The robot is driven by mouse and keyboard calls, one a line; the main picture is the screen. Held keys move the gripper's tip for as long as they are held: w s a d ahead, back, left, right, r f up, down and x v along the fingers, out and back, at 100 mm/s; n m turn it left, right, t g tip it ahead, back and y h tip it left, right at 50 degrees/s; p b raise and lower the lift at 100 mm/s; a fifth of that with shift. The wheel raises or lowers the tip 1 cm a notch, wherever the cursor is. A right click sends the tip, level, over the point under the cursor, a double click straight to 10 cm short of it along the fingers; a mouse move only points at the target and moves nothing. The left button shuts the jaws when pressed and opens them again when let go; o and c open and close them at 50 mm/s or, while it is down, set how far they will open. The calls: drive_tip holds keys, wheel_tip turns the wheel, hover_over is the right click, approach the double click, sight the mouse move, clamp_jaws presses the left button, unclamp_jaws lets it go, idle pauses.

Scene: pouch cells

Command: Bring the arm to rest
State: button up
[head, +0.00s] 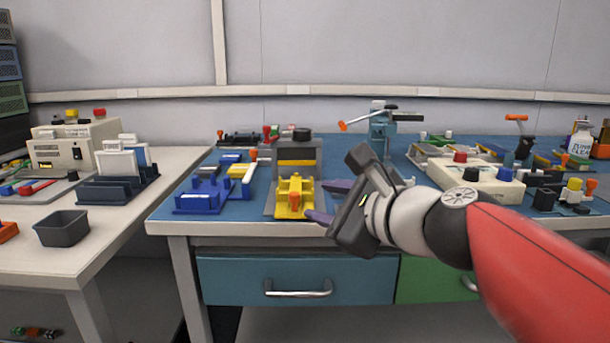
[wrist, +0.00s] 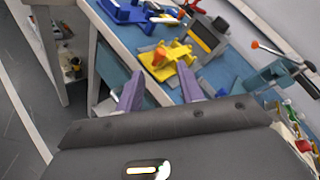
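My gripper (head: 328,202) is in front of the blue-topped bench, with its two purple fingers pointing left toward a yellow fixture (head: 294,197). In the wrist view the fingers (wrist: 160,88) stand wide apart with nothing between them. The yellow fixture with an orange knob also shows in the wrist view (wrist: 172,60), just beyond the fingertips. The gripper appears apart from it. My arm reaches in from the right of the head view.
A blue fixture (head: 213,190) stands left of the yellow one. A teal press (head: 381,130) stands behind my gripper. A cream control box (head: 475,182) is at right. A drawer (head: 297,278) is below.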

drive_tip(key=s+d+f+n+g+h+p, duration=0.1)
drive_tip(key=s+d+f+n+g+h, duration=0.2)
drive_tip(key=s+d+f+n, duration=0.3)
drive_tip(key=s+d+f+n+g+h+p, duration=0.1)
drive_tip(key=s+d+f+n+g+h, duration=0.2)
drive_tip(key=s+d+f+n+h, duration=0.3)
drive_tip(key=s+f+n, duration=0.3)
drive_tip(key=f+n, duration=0.4)
drive_tip(key=n, duration=0.1)
drive_tip(key=shift+s+f+g+p, duration=0.25)
drive_tip(key=shift+f+g+p, duration=0.05)
drive_tip(key=shift+f+p, duration=0.1)
drive_tip(key=shift+r, duration=0.1)
idle(0.7)
